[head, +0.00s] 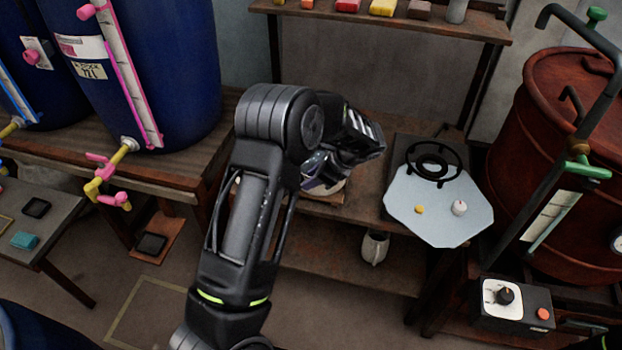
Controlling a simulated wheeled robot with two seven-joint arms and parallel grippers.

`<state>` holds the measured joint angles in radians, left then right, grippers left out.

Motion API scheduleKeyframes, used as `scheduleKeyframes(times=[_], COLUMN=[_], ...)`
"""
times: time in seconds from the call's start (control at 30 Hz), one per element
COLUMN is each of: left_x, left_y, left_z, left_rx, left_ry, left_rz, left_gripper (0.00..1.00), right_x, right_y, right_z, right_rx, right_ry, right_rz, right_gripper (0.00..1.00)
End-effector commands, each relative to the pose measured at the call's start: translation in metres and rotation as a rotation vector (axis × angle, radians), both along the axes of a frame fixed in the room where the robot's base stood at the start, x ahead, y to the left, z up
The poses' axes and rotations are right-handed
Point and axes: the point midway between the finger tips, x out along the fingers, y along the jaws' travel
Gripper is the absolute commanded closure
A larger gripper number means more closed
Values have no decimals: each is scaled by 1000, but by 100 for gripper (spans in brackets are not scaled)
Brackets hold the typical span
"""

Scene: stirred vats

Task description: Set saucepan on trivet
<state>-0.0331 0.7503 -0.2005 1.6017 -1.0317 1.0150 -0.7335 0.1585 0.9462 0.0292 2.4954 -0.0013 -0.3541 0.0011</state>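The trivet looks to be the black ring stand (434,181) at the back edge of a pale blue mat, right of centre. My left arm rises through the middle of the view and bends right and down. My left gripper (322,178) is at the wooden bench, left of the trivet and apart from it. Its fingers are mostly hidden by my own wrist, so their opening does not show. A small pale edge shows just under it; I cannot tell what it belongs to. No saucepan can be made out. My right gripper is not in view.
A pale mug (375,247) stands on the lower shelf. A red drum (545,150) stands right, a blue vat (180,70) left. A control box (516,306) is at lower right.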

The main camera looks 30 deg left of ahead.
Motion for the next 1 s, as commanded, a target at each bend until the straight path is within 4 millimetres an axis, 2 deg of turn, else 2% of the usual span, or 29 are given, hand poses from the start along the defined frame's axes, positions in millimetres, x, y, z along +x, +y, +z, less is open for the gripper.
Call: scheduleKeyframes(times=[0.17,0.4,0.6,1.0], left_x=[1,3,3,2], left_y=[-16,-44,-60,-65], left_z=[21,62,87,93], left_rx=[-2,-2,-1,-1], left_ry=[-4,-5,-3,0], left_rz=[-2,-2,-2,0], left_gripper=[72,72,72,72], right_x=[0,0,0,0], right_y=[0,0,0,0], right_z=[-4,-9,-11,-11], right_rx=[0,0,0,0], right_ry=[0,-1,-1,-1], right_rz=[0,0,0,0], right_gripper=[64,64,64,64])
